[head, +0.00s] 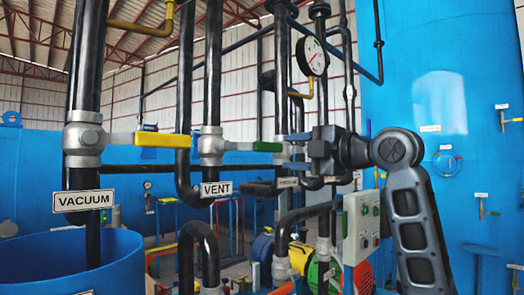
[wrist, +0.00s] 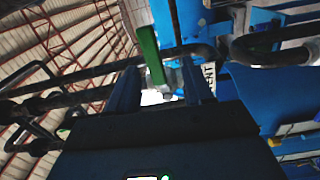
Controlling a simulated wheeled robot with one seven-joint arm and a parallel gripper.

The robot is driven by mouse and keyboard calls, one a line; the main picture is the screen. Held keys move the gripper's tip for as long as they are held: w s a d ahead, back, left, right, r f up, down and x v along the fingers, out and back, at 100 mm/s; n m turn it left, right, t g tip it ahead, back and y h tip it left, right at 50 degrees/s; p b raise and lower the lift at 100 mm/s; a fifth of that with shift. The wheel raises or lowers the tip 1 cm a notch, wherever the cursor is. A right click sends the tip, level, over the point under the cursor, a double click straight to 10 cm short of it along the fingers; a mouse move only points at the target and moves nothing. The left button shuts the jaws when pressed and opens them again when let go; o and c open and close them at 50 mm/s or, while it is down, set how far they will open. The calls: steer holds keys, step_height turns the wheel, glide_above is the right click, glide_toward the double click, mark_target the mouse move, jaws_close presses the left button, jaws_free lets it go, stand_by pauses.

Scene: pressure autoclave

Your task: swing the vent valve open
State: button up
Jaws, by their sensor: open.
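The vent valve (head: 211,146) is a grey body on a black pipe, above the VENT sign (head: 216,189). Its green handle (head: 253,146) points right, level, across the pipe. My gripper (head: 290,151) comes from the right with its blue fingers pointing left, close to the handle's free end. In the wrist view my gripper (wrist: 160,88) is open, with nothing held. The green handle (wrist: 149,55) appears in the gap between the fingers, nearer the left finger; the valve body shows just below it. I cannot tell whether the handle tip lies between the fingertips or just short of them.
A yellow-handled valve (head: 160,140) with a VACUUM sign (head: 83,201) stands at left. Black pipes rise behind my gripper, with a pressure gauge (head: 311,56) above. A grey control box (head: 361,227) sits below my arm. A large blue tank (head: 440,60) fills the right.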

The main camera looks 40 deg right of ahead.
mark_target(272, 147)
steer(key=shift+n, duration=0.3)
steer(key=shift+w+a+r+p, duration=0.1)
steer(key=shift+w+r+p, duration=0.2)
steer(key=shift+w, duration=0.9)
steer(key=shift+w+a+r+p, duration=0.15)
steer(key=shift+w+p, duration=0.25)
steer(key=shift+w, duration=0.85)
steer(key=shift+w+r+p, duration=0.2)
steer(key=shift+w+p, duration=0.15)
steer(key=shift+w, duration=0.85)
jaws_close()
